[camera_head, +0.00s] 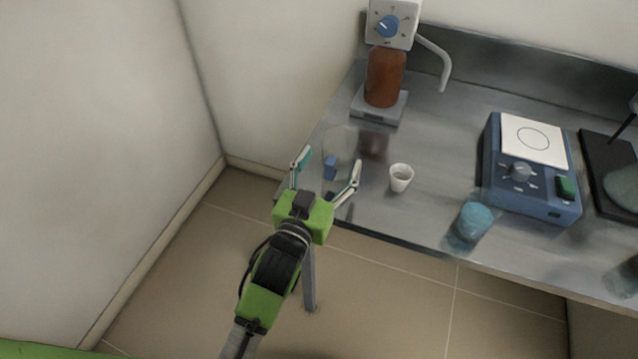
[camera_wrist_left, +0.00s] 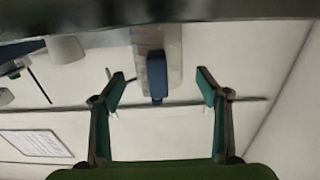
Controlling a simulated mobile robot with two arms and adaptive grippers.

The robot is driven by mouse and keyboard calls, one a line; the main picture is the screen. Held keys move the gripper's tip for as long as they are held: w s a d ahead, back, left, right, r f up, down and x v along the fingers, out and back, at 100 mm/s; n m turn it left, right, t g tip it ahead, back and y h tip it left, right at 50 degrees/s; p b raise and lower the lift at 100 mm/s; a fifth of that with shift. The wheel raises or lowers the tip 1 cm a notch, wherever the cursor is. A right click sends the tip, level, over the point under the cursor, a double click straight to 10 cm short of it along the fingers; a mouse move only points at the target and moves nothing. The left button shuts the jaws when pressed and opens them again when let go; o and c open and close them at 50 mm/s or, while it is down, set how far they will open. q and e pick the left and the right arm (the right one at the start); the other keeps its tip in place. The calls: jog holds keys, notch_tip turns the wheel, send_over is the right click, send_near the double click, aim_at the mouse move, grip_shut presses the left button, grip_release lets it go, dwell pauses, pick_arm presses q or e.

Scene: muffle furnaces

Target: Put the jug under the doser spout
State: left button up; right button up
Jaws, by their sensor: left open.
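The jug (camera_head: 338,142) is clear with a blue handle (camera_head: 331,167) and stands upright on the left end of the metal bench. The handle faces my left gripper (camera_head: 329,168), which is open with a finger on each side of it, apart from it. In the left wrist view the jug (camera_wrist_left: 173,45) and its blue handle lie ahead between the open fingers (camera_wrist_left: 162,83). The doser (camera_head: 390,25) has a blue dial on a brown bottle. Its spout (camera_head: 443,65) curves out right and down over the bench. My right gripper does not show.
A white cup (camera_head: 401,177) stands right of the jug. A lidded blue container (camera_head: 471,222) stands near the front edge, with a blue device (camera_head: 530,165) behind it. A dark plate (camera_head: 612,165) is at far right. Bench below the spout is clear. A wall is at left.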

pick_arm(q)
jog(key=v, duration=0.8)
jog(key=shift+b, duration=0.3)
jog(key=shift+s, duration=0.1)
